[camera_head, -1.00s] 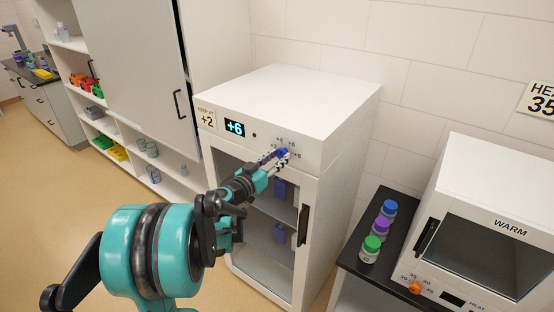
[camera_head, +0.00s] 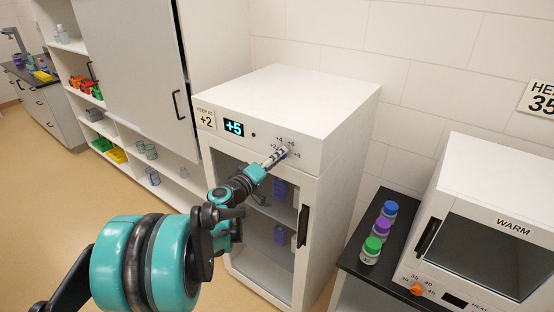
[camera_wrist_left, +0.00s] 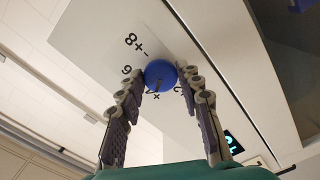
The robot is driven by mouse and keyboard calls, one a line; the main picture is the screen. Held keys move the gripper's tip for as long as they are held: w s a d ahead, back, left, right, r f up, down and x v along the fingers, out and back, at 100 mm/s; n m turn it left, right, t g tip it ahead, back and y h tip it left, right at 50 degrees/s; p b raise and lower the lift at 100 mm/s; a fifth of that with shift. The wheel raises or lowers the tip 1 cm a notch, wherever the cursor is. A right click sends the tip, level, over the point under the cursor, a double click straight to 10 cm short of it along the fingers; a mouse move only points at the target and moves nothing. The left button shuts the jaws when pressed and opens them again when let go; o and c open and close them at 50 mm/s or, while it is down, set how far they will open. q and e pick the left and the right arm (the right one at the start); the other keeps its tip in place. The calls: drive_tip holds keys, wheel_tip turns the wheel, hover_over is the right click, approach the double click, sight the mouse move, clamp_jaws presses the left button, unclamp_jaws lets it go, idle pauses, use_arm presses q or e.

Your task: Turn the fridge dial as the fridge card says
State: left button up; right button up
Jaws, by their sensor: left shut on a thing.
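The white fridge (camera_head: 300,105) has a card (camera_head: 205,117) reading "KEEP AT +2" and a lit display (camera_head: 234,128) reading +5. Its blue dial (camera_wrist_left: 160,75) shows in the left wrist view, with printed numbers around it, including +8 and 6. In the head view the dial is mostly hidden by the fingers. My left gripper (camera_head: 277,157) reaches the dial from the front. In the left wrist view its two fingers (camera_wrist_left: 161,84) are on either side of the dial and shut on it. My right gripper is in neither current view.
The fridge's glass door has a black handle (camera_head: 303,226) below the dial. A black counter (camera_head: 345,262) at right holds capped bottles. An open shelf unit and cabinet stand left of the fridge.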

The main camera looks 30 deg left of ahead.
use_arm(q)
drive_tip(key=n, duration=1.1)
drive_tip(key=shift+n+b, duration=0.35)
drive_tip(key=shift+n, duration=0.05)
idle(0.3)
drive_tip(key=o, duration=1.1)
drive_tip(key=shift+r, duration=0.1)
drive_tip(key=s, duration=0.8)
drive_tip(key=s+a, duration=0.1)
drive_tip(key=s, duration=0.3)
